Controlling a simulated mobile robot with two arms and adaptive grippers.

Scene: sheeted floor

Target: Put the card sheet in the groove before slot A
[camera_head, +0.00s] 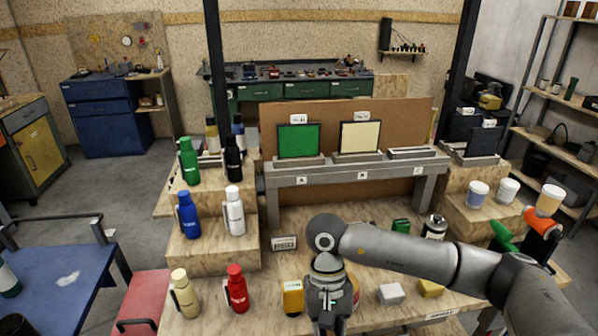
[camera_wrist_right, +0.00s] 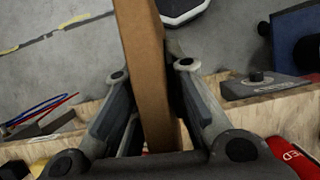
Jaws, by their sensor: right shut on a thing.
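My right gripper (camera_head: 328,318) hangs low over the front of the bench, and its fingertips are hard to see there. In the right wrist view its fingers (camera_wrist_right: 152,100) are shut on a brown piece, seemingly the card sheet (camera_wrist_right: 143,55), seen nearly edge-on and reaching past the fingertips. The grey rack (camera_head: 345,172) stands behind, with labels A, B and C on its front. A green panel (camera_head: 299,140) stands upright above label A, a cream panel (camera_head: 360,137) above label B. The holder (camera_head: 412,153) near C carries no panel. My left gripper is not in view.
Several bottles stand on the left steps, including a blue one (camera_head: 188,214) and a white one (camera_head: 235,211). Pots (camera_head: 478,194) stand at right. A brown board (camera_head: 405,115) backs the rack.

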